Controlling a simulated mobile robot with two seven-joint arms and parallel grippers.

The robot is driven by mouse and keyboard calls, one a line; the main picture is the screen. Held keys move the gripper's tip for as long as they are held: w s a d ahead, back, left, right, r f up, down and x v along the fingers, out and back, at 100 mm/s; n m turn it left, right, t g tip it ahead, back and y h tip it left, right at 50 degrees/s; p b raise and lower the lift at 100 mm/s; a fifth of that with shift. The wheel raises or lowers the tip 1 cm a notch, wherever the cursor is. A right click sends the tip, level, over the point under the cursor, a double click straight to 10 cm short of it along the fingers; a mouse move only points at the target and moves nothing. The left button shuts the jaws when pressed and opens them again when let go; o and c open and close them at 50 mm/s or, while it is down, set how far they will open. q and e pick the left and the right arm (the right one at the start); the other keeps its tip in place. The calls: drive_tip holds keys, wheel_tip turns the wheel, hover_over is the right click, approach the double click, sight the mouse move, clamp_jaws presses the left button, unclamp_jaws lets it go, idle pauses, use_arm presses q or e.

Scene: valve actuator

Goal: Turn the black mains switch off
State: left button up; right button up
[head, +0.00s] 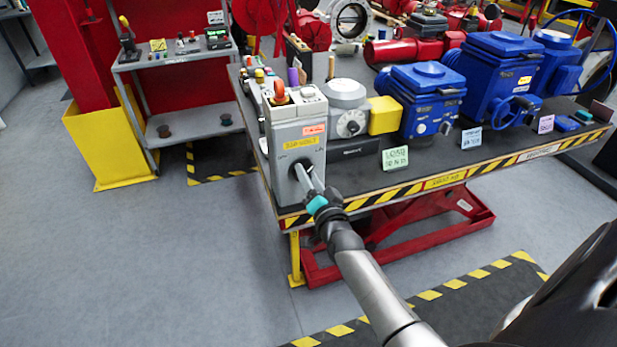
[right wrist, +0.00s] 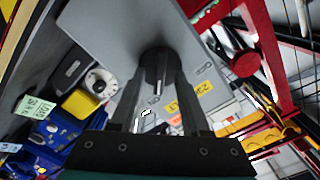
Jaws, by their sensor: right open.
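A grey control box (head: 297,135) stands upright at the left end of the table, with a yellow label and a red label on its front. The black mains switch (right wrist: 157,60) shows in the right wrist view as a dark round knob on the box's grey face (right wrist: 110,28). My right gripper (head: 309,177) is at the lower front of the box. Its open fingers (right wrist: 157,78) lie on either side of the knob; I cannot tell whether they touch it. My left gripper is not in view.
The table edge (head: 440,181) has black and yellow stripes. A grey device with a dial (head: 352,124), a yellow block (head: 384,115) and blue actuators (head: 428,98) stand right of the box. A grey shelf (head: 205,128) is behind at left. Open floor lies front left.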

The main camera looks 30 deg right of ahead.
clamp_jaws()
idle(0.3)
idle(0.3)
